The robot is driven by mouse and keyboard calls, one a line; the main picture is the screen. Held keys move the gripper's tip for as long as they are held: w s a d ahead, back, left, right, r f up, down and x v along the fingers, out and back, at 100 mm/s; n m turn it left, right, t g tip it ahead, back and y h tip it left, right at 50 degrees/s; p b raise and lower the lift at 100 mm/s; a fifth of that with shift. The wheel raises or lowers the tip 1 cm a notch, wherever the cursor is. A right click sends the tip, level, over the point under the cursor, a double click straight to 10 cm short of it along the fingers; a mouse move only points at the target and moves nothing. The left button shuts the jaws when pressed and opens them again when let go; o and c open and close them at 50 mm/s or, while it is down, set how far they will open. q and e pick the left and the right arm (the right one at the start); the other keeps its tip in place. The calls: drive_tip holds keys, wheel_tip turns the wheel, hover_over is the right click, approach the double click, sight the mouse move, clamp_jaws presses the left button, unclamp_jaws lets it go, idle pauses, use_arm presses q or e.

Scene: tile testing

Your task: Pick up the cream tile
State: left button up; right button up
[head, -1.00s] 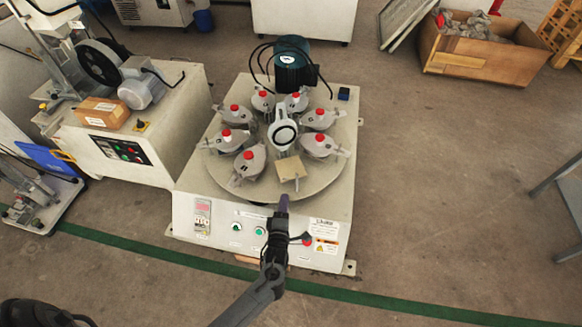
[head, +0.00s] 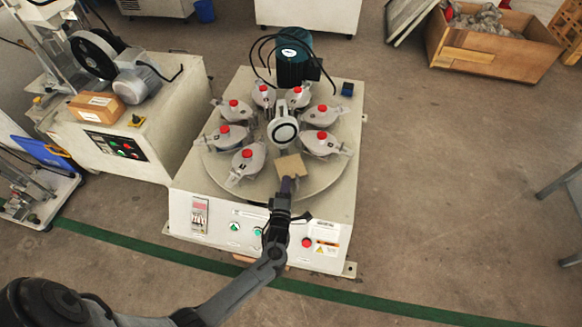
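The cream tile (head: 292,165) lies at the front of the round turntable (head: 325,175), on the grey machine's top. My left gripper (head: 287,185) reaches up from below, and its tip overlaps the near edge of the tile in the picture. I cannot tell whether the fingers touch the tile, or whether they are open or shut, as they are small and seen from behind. My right gripper is not in view.
Several grey holders with red knobs (head: 248,153) ring the turntable close to the tile. A white round head (head: 284,131) stands at its centre, with a dark green motor (head: 294,58) behind. A control panel (head: 117,146) is on the left machine.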

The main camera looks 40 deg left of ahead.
use_arm(q)
drive_tip(key=shift+s, duration=0.1)
clamp_jaws()
drive_tip(key=shift+w+r, duration=0.1)
drive_tip(key=shift+w, duration=0.1)
drive_tip(key=shift+s, duration=0.1)
drive_tip(key=shift+r+p, duration=0.65)
drive_tip(key=shift+r, duration=0.1)
wheel_tip(320, 180, up, 16)
drive_tip(key=p, duration=1)
drive_tip(key=shift+r, duration=0.2)
drive_tip(key=shift+r+p, duration=0.1)
drive_tip(key=shift+p, duration=0.2)
